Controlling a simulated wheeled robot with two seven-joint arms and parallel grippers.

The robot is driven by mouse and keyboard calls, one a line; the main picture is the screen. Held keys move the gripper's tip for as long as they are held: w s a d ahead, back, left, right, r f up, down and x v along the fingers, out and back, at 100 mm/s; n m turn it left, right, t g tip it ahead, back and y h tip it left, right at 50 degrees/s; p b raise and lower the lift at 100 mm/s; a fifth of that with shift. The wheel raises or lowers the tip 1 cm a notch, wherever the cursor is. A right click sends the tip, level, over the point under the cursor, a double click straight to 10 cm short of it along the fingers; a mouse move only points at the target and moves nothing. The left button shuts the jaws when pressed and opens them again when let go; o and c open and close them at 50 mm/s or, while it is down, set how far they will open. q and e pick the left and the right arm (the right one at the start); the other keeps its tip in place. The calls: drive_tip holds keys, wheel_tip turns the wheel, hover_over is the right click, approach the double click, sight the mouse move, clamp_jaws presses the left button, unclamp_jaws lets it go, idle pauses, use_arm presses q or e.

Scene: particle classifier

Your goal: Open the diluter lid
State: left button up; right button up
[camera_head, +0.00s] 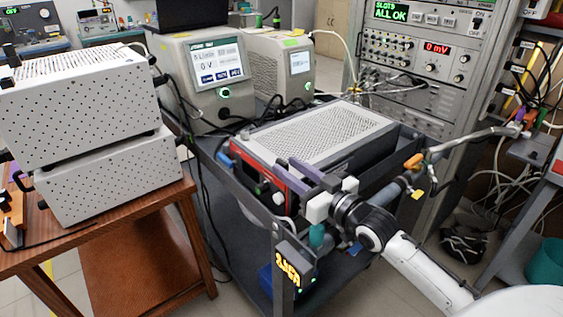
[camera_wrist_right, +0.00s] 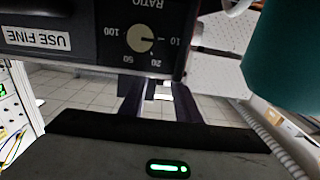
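A dark box with a RATIO dial and a USE FINE label (camera_wrist_right: 90,28) fills the top left of the right wrist view, upside down; I take it for the diluter. In the head view, a red-fronted device with a perforated light top (camera_head: 320,135) sits on the cart, but I cannot tell if it is the same box. My right gripper (camera_head: 279,166) is over its front edge. In the wrist view its two fingers (camera_wrist_right: 158,92) stand apart with nothing between them. No lid handle is clearly visible. My left gripper is not in view.
Two stacked perforated white boxes (camera_head: 80,110) stand on the wooden table at left. An equipment rack (camera_head: 430,50) is at back right. A teal cylinder (camera_wrist_right: 285,55) is close in the wrist view.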

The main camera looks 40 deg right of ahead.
drive_tip(key=shift+w+a, duration=0.15)
drive_tip(key=shift+w, duration=1.5)
clamp_jaws()
